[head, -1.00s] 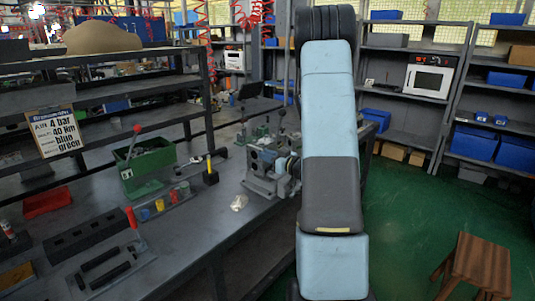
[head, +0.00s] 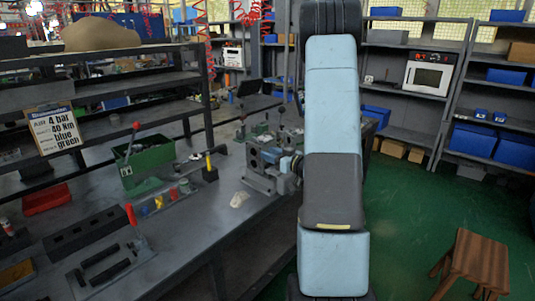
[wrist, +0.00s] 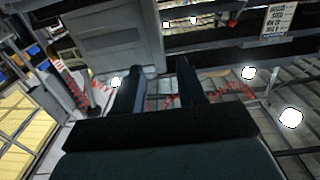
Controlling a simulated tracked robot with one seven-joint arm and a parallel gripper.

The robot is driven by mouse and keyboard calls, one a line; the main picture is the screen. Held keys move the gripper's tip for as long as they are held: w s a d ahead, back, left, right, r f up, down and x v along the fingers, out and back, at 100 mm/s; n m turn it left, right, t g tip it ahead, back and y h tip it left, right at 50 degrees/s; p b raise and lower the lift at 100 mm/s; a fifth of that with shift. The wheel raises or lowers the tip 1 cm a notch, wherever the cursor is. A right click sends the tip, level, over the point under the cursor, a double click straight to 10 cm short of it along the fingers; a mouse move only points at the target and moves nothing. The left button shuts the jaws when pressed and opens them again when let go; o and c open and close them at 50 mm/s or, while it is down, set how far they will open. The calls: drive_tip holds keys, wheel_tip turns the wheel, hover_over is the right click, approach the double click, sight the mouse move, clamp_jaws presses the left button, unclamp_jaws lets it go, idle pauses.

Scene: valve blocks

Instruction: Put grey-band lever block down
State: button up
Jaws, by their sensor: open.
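My gripper (wrist: 157,85) shows in the wrist view with its two dark fingers apart and nothing visible between them. In the head view my arm hides most of the gripper. Grey metal valve blocks (head: 265,168) stand together on the bench, just left of my arm, with upright black-knobbed levers (head: 281,118) among or behind them. I cannot make out a grey band, so I cannot tell which is the grey-band lever block. No block shows in the wrist view.
On the bench are a green bin (head: 146,162), a red-handled lever plate (head: 112,268), small coloured pieces (head: 160,202), a yellow-topped black block (head: 209,172) and a pale scrap (head: 239,200). A wooden stool (head: 475,258) stands right on the green floor.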

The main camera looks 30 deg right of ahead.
drive_tip(key=v, duration=0.9)
drive_tip(key=w+a+r+g+h, duration=0.2)
drive_tip(key=w+r+h, duration=0.25)
drive_tip(key=r, duration=0.25)
drive_tip(key=s+a+r+m+g+h, duration=0.3)
drive_tip(key=s+a+r+h, duration=0.15)
drive_tip(key=r, duration=0.25)
drive_tip(key=s+a+r+g+y, duration=0.1)
drive_tip(key=s+a+r+g, duration=0.1)
drive_tip(key=s+a, duration=0.7)
drive_tip(key=s+a+r+m+g+y, duration=0.1)
drive_tip(key=s+a+g, duration=0.3)
drive_tip(key=s+a, duration=0.5)
drive_tip(key=s+r, duration=0.1)
drive_tip(key=s, duration=0.4)
drive_tip(key=shift+s+y, duration=0.25)
drive_tip(key=shift+y, duration=0.15)
